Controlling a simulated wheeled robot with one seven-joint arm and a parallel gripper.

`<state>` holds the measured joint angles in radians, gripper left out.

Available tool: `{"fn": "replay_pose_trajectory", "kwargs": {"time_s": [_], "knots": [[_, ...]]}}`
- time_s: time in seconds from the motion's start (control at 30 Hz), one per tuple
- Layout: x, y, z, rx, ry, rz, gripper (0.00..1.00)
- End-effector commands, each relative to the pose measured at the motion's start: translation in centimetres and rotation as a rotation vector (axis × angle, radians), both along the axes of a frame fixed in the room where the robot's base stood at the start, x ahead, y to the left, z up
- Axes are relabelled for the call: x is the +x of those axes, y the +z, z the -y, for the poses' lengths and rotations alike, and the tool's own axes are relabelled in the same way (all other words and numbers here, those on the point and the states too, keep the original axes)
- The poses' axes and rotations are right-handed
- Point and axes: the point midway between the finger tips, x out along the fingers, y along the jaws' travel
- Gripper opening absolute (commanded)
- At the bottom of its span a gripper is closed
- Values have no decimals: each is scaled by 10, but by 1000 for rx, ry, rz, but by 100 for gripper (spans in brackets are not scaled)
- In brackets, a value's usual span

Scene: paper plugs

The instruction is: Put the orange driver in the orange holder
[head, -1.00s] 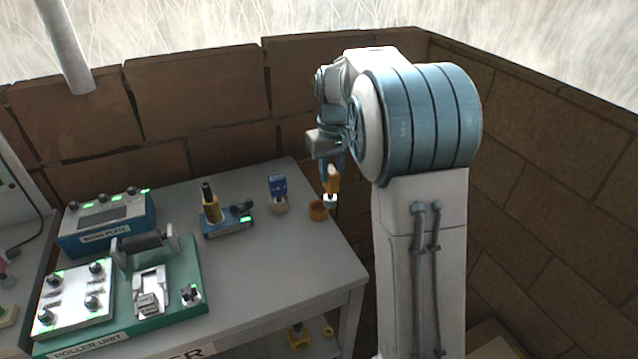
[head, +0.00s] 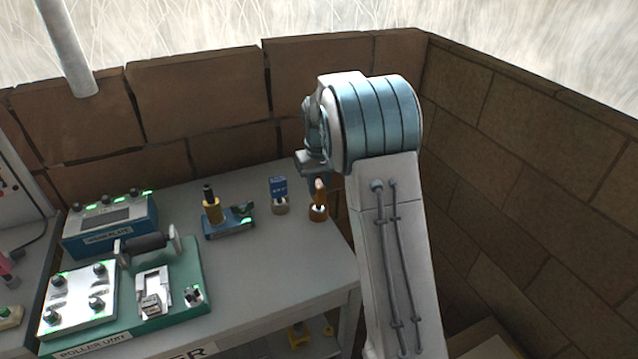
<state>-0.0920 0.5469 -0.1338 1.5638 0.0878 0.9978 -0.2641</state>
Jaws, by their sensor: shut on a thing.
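The orange driver (head: 319,190) is upright under my gripper (head: 319,180) near the right end of the grey table. My gripper is shut on its upper part. The orange holder (head: 318,213), a small round cup, stands on the table directly below the driver. The driver's lower end meets the holder's top in this view; I cannot tell how deep it sits inside. The fingertips are small and partly hidden by the arm.
Further left are a blue unit with a yellow bottle-like part (head: 212,210), a green roller unit (head: 190,262) and a blue control box (head: 105,232). A brick wall (head: 200,100) runs behind the table.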

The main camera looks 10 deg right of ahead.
Motion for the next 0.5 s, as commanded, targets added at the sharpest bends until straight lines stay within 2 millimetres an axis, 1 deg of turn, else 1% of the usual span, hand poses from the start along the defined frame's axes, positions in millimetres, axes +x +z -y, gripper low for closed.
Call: {"fn": "replay_pose_trajectory", "kwargs": {"time_s": [0.1,0.13,0.17,0.2,0.5], "knots": [[0,-3,0,0,0,0,0],[0,-4,0,0,0,0,28],[0,-3,0,0,0,0,36],[0,-3,0,0,0,0,47],[0,-1,0,0,0,0,47]]}}
